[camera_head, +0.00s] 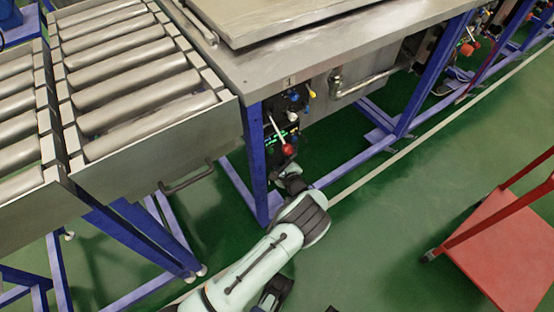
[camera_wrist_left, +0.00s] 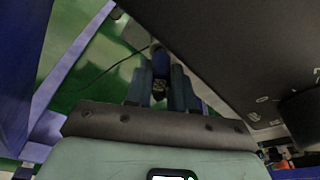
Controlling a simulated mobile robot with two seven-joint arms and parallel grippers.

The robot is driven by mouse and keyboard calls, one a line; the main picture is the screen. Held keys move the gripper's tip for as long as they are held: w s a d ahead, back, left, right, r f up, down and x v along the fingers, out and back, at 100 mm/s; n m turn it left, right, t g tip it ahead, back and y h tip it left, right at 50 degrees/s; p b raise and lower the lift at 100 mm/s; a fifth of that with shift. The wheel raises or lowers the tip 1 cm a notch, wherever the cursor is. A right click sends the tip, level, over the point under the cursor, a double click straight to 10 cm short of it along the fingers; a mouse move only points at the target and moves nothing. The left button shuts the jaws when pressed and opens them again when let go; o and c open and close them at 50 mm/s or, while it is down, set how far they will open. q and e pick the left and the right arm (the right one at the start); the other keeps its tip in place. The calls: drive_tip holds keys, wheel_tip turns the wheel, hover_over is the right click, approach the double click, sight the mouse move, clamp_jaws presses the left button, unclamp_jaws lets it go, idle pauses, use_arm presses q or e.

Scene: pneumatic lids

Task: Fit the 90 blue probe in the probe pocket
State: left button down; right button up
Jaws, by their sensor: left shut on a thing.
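My left arm reaches up from the bottom of the head view, and its gripper (camera_head: 290,180) is low beside the blue table leg, below the panel with knobs. In the left wrist view my left gripper (camera_wrist_left: 161,92) is shut on a dark blue probe (camera_wrist_left: 161,62), which sits between the two fingers. A thin dark cable runs off to the left near the probe. In the head view the wrist hides the probe. I cannot make out the probe pocket in either view.
Under the metal table (camera_head: 230,65) is a control panel (camera_head: 280,110) with a red ball knob (camera_head: 288,150) and a green display. The blue leg (camera_head: 254,165) stands close left of my gripper. A roller conveyor (camera_head: 140,90) is at left, a red cart (camera_head: 510,250) at right. Green floor between is clear.

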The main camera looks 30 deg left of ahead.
use_arm(q)
drive_tip(key=shift+w+a+r, duration=0.1)
drive_tip(key=shift+a+r, duration=0.05)
drive_tip(key=shift+a, duration=0.3)
drive_tip(key=shift+w+a+r, duration=0.1)
drive_tip(key=shift+a+r, duration=0.05)
drive_tip(key=shift+a, duration=0.25)
drive_tip(key=c, duration=0.9)
unclamp_jaws()
drive_tip(key=p+v, duration=0.1)
drive_tip(key=v, duration=0.1)
drive_tip(key=p+v, duration=0.1)
drive_tip(key=v, duration=0.1)
drive_tip(key=f+p+v, duration=0.1)
drive_tip(key=v, duration=0.2)
drive_tip(key=shift+d, duration=0.1)
